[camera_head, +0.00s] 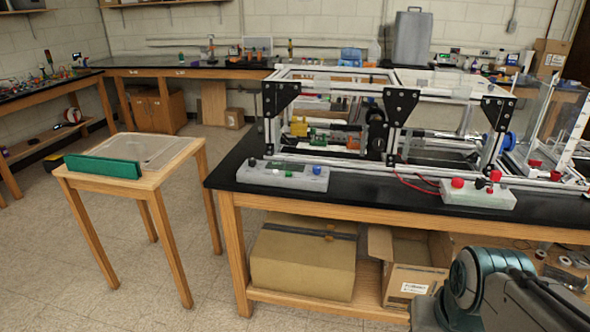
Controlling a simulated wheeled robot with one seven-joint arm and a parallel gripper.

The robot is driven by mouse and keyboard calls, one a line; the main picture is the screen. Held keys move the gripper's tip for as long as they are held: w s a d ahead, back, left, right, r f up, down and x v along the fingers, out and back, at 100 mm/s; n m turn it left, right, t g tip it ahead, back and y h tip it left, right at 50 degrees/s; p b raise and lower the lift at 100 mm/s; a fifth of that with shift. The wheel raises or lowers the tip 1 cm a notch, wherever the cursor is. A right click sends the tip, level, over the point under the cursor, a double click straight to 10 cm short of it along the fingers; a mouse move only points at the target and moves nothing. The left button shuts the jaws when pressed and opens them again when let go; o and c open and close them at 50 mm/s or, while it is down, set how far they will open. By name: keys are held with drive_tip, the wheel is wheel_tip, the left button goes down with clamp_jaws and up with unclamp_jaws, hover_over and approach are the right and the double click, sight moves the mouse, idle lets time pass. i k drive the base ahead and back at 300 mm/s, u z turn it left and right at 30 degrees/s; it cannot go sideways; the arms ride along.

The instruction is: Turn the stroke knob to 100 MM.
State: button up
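A grey control box (282,175) sits on the front left edge of the black bench top, below the extrusion frame. It carries a small dark panel, a dark knob-like part (252,162), a blue part (317,169) and a few other small controls. A second pale box (478,197) on the right has red and dark knobs or terminals on top, with red wires. I cannot tell which part is the stroke knob, and no "100 MM" marking is legible. My gripper is not in view; only part of my arm shows at the lower right.
The extrusion frame (333,76) with black corner plates stands behind the boxes. A small wooden table (150,183) with a green block (103,166) stands left of the bench (400,190). Cardboard boxes lie on the lower shelf. Open floor (215,290) lies between table and bench.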

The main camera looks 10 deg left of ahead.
sight(316, 170)
drive_tip(key=u, duration=0.5)
drive_tip(key=i, duration=1.55)
drive_tip(key=z, duration=0.45)
